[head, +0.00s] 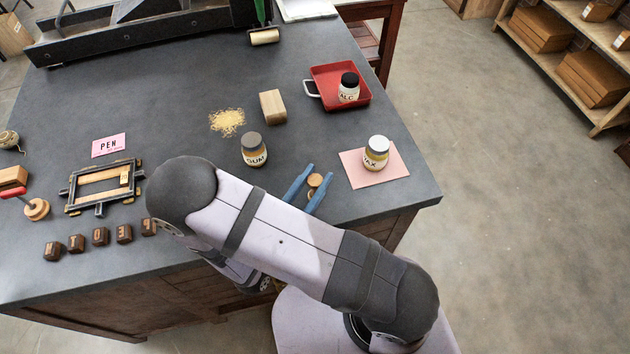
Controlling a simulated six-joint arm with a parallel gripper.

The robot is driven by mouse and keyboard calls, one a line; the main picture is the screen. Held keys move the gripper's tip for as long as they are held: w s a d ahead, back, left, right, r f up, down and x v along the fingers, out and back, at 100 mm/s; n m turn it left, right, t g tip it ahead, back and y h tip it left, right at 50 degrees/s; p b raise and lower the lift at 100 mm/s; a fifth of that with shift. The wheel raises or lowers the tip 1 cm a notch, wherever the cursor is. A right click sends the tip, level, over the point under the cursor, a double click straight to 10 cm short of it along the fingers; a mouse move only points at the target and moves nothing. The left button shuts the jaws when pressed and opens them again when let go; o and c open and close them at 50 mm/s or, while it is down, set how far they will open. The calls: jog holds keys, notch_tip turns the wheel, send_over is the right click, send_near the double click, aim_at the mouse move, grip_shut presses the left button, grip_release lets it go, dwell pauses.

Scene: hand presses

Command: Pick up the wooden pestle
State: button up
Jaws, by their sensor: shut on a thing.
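The wooden pestle (315,180) is at the front right of the dark worktable (205,75). Its round, light-brown end shows between the two blue fingers of my gripper (320,171). My gripper is shut on it, with one finger on either side. The lower part of the pestle and the rest of my gripper are hidden behind my arm. I cannot tell whether the pestle touches the tabletop.
A GUM jar (254,151) stands left of my gripper; a WAX jar (376,153) on a pink sheet (356,178) stands right. Behind are a wooden block (273,107), yellow crumbs (228,122) and a red tray (326,74) with an ALC jar (349,88). A frame (71,194) lies left.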

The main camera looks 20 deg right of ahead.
jog(key=shift+r+b, duration=0.35)
jog(key=shift+r, duration=4.25)
jog(key=shift+d, duration=0.1)
